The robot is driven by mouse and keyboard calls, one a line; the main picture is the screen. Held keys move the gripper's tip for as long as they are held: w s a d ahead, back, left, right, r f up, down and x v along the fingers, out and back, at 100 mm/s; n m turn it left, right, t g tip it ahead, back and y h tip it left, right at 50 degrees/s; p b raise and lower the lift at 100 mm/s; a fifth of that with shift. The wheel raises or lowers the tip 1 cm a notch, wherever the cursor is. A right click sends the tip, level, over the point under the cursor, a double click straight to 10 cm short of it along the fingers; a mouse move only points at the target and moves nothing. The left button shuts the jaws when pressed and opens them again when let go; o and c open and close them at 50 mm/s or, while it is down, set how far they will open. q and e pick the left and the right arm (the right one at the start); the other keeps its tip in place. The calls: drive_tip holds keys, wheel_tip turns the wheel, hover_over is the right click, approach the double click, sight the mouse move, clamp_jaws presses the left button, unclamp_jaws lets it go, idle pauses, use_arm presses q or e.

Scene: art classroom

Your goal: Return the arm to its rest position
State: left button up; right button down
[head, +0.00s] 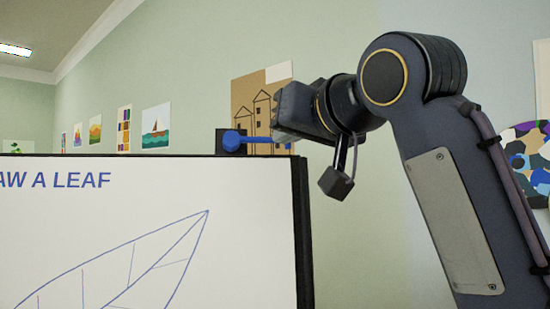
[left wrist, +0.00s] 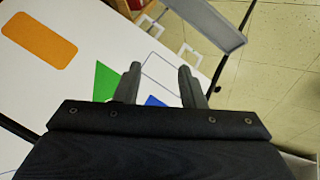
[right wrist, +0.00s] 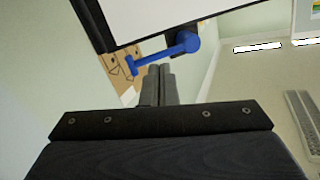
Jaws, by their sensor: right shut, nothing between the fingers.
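My right arm is raised on the right of the head view, with its gripper (head: 283,125) just beyond the top right corner of the whiteboard (head: 150,240). The right wrist view shows its two fingers (right wrist: 160,72) together, with nothing between them. A blue handle (head: 262,140) with a round knob sits at the board's top edge; it also shows in the right wrist view (right wrist: 165,52), close to the fingertips and apparently clear of them. My left gripper (left wrist: 160,82) shows only in the left wrist view, its fingers apart and empty.
The board reads "AW A LEAF" above a blue leaf outline. A white surface with an orange shape (left wrist: 40,40), a green shape (left wrist: 105,80) and a blue shape (left wrist: 155,101) lies below the left gripper. Pictures hang on the wall, including a sailboat (head: 156,126).

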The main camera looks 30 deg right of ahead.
drive_tip(key=shift+s+a+r, duration=0.1)
drive_tip(key=shift+s+a, duration=0.05)
drive_tip(key=shift+s, duration=0.35)
wheel_tip(320, 180, down, 34)
drive_tip(key=s+a+n+g+b, duration=0.2)
drive_tip(key=n+g+b, duration=0.1)
drive_tip(key=n+g, duration=0.25)
drive_tip(key=s+f+m+g+y, duration=0.1)
drive_tip(key=s+f, duration=0.3)
drive_tip(key=f, duration=0.5)
drive_tip(key=s+a+f+m+g+y+b, duration=0.1)
drive_tip(key=s+f, duration=0.3)
drive_tip(key=f, duration=0.5)
drive_tip(key=s+f+m+g+y, duration=0.2)
drive_tip(key=s+f+g, duration=0.1)
drive_tip(key=f, duration=0.7)
drive_tip(key=shift+s+a+m, duration=0.35)
drive_tip(key=shift+s, duration=0.15)
